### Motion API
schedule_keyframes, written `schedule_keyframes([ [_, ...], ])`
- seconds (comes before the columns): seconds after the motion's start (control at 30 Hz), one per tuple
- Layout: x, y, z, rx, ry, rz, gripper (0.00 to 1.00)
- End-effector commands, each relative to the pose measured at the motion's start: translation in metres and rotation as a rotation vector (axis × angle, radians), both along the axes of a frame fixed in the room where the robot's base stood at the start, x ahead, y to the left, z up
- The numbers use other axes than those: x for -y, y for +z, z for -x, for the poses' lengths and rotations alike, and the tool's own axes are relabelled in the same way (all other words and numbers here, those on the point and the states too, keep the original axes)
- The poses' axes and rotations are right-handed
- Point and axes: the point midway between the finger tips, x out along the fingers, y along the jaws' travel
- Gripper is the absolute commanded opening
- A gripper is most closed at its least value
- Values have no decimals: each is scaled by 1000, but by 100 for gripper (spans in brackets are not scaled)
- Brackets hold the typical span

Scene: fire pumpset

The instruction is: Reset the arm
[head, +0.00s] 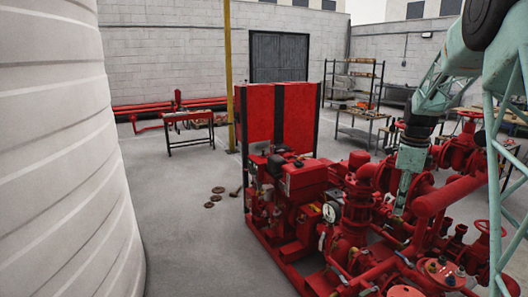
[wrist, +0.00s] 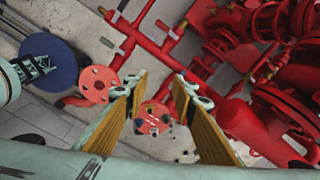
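My gripper (wrist: 160,84) shows in the wrist view with its two yellow-padded fingers spread apart and nothing held between them.
Red pipes and valves (wrist: 275,110) crowd the right of the wrist view; another red flange (wrist: 98,84) and a blue disc (wrist: 48,62) lie left. A white tank (head: 65,150) fills the head view's left. A bench (head: 190,118) and shelves (head: 353,85) stand behind. Floor between is mostly clear.

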Motion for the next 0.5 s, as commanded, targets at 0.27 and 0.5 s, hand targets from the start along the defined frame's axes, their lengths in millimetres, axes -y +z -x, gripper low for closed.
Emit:
schedule_keyframes([
  [0.27,-31,39,28,17,155,16,24],
  [0.5,-56,69,53,30,288,32,24],
])
